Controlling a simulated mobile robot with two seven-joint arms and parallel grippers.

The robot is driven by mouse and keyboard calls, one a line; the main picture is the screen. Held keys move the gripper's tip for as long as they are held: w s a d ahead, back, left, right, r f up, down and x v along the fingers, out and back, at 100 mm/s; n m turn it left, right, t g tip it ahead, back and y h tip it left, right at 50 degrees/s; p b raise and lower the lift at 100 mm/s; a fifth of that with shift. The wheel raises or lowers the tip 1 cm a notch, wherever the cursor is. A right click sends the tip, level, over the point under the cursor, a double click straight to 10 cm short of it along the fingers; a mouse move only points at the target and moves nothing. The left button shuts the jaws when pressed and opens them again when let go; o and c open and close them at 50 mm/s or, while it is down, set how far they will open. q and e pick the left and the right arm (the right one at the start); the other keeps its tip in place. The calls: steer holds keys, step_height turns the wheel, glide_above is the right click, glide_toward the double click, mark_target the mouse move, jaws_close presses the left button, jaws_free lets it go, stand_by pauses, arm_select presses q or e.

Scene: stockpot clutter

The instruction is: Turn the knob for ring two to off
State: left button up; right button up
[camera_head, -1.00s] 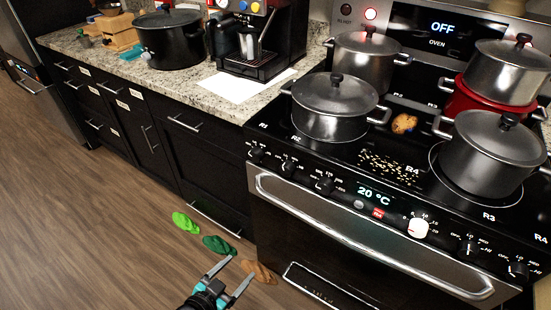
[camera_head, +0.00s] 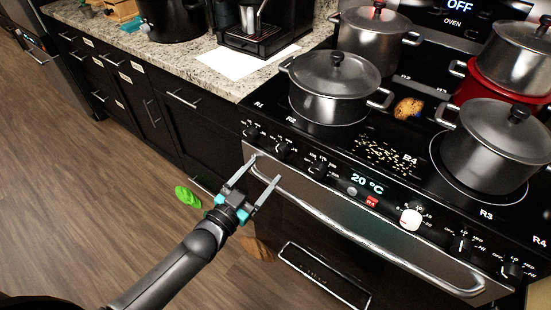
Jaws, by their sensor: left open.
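The stove's front panel carries a row of black knobs: a leftmost knob (camera_head: 251,132), a second knob (camera_head: 282,148) and a third knob (camera_head: 318,167) on the left part. Labels R1 and R2 stand on the cooktop edge above the left knobs. I cannot read the second knob's setting. My left gripper (camera_head: 264,168) is open and empty, with its fingers pointing up towards the panel. In the picture its tips are just below the first two knobs, over the oven handle (camera_head: 350,222); no contact with a knob shows. My right gripper is not in view.
A lidded pot (camera_head: 333,88) stands on the cooktop behind the left knobs; more pots stand behind and right. A white knob (camera_head: 410,219) and two black knobs sit farther right. A cookie-like piece (camera_head: 408,108) and crumbs lie between pots. A green slipper (camera_head: 187,196) is on the floor.

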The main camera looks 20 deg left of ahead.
mark_target(279, 154)
arm_select(q)
steer(key=b+x, duration=0.1)
steer(key=x, duration=0.6)
steer(key=shift+f, duration=0.1)
jaws_close()
stand_by(0.6)
